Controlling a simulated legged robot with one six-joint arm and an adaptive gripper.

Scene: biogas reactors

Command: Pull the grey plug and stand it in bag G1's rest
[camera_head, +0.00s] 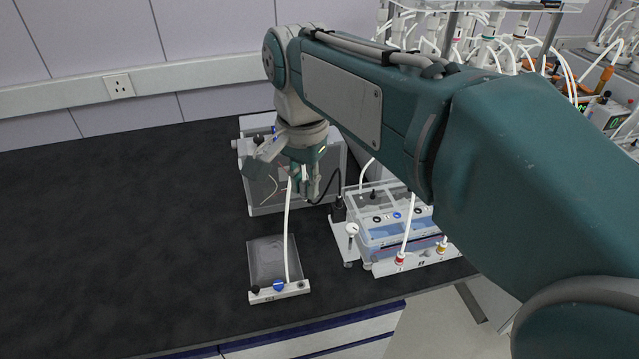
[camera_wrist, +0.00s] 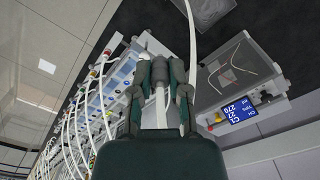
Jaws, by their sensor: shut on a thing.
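My gripper (camera_head: 306,188) hangs over the dark bench, in front of a grey box-shaped device. In the wrist view its two fingers (camera_wrist: 160,75) are closed around a small grey piece, which looks like the grey plug (camera_wrist: 159,72); a pale part shows between the fingers. A clear flat bag (camera_head: 268,258) lies on the bench with a white strip (camera_head: 268,297) at its front edge. The strip carries a black knob, a blue cap and a small fitting; its label is too small to read surely. A white tube (camera_head: 287,235) rises from the strip to beside my gripper.
The grey device (camera_wrist: 239,75) has a blue display (camera_wrist: 238,112). At right stands a clear-lidded bath (camera_head: 395,220) with blue contents, with a second white strip (camera_head: 420,262) in front. Many tubes and bottles stand behind at right. The left bench (camera_head: 120,230) is clear.

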